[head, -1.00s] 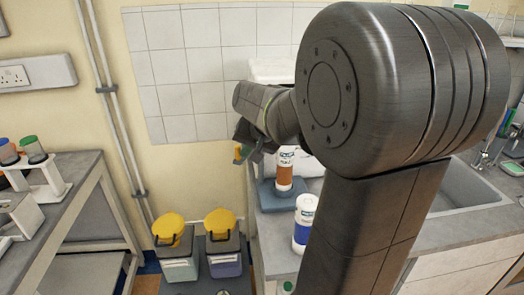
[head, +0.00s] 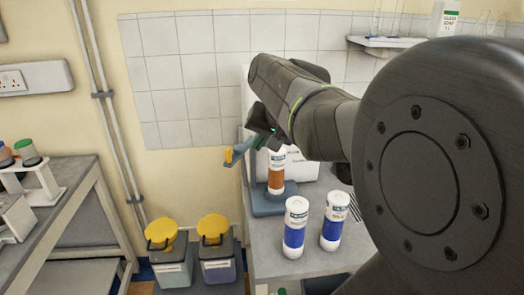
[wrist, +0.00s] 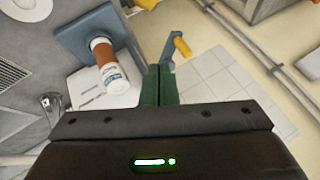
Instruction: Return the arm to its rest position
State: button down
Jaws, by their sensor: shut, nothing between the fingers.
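My arm crosses the right side of the head view, its large round joint close to the camera. My gripper (head: 264,138) is in front of the white apparatus at the back of the bench, above and left of the brown-banded bottle (head: 276,174). In the wrist view my gripper (wrist: 159,72) has its green fingers together with nothing between them. A blue lever with a yellow grip (head: 236,151) is just left of the gripper; in the wrist view the lever (wrist: 180,46) lies just beyond the fingertips. I cannot tell whether they touch.
The brown-banded bottle stands on a blue base (head: 268,206). Two blue-banded white bottles, one left (head: 295,236) and one right (head: 335,218), stand on the grey bench. Two yellow-lidded bins (head: 170,262) (head: 217,255) are on the floor at left. A wall shelf (head: 385,42) is behind.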

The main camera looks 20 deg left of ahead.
jog(key=shift+v, duration=0.9)
jog(key=shift+s+a, duration=0.1)
jog(key=shift+a, duration=0.1)
